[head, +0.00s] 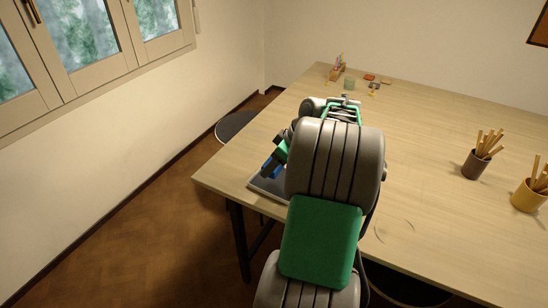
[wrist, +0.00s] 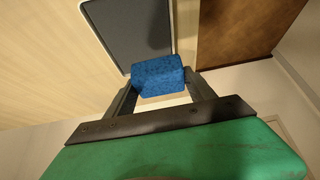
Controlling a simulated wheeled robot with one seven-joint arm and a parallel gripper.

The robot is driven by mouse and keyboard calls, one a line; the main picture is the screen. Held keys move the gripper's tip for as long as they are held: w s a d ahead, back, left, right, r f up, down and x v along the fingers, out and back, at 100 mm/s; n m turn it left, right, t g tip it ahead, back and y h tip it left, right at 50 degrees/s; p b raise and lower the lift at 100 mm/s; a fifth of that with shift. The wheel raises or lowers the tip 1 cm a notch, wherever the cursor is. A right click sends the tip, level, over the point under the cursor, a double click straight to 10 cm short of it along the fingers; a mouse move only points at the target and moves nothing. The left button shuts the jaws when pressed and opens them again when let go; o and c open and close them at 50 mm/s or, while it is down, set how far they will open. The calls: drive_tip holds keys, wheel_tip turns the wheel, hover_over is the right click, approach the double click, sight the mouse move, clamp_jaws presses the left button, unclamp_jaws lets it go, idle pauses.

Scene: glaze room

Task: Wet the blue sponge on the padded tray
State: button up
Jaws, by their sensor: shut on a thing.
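The blue sponge (wrist: 158,76) is a speckled block held between the two fingers of my gripper (wrist: 162,90). In the head view the gripper (head: 271,168) is at the table's near left corner, and only a small blue patch of the sponge shows. The padded tray (wrist: 125,28) has a dark grey pad and a pale rim; the sponge overlaps its edge in the wrist view. In the head view the tray (head: 266,186) lies partly hidden behind my arm. I cannot tell whether the sponge touches the tray. No water is clearly visible.
A brown cup (head: 474,165) and a yellow cup (head: 527,197) of wooden tools stand at the right. A pen holder (head: 336,73), a greenish cup (head: 350,84) and small items are at the back. A dark round seat (head: 232,127) stands left of the table (head: 420,130). The table's middle is clear.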

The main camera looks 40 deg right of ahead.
drive_tip(key=shift+f+b, duration=2.05)
drive_tip(key=shift+f, duration=1)
drive_tip(key=shift+f, duration=0.25)
wheel_tip(320, 180, up, 7)
drive_tip(key=p, duration=0.4)
drive_tip(key=shift+r, duration=0.15)
drive_tip(key=shift+a, duration=0.1)
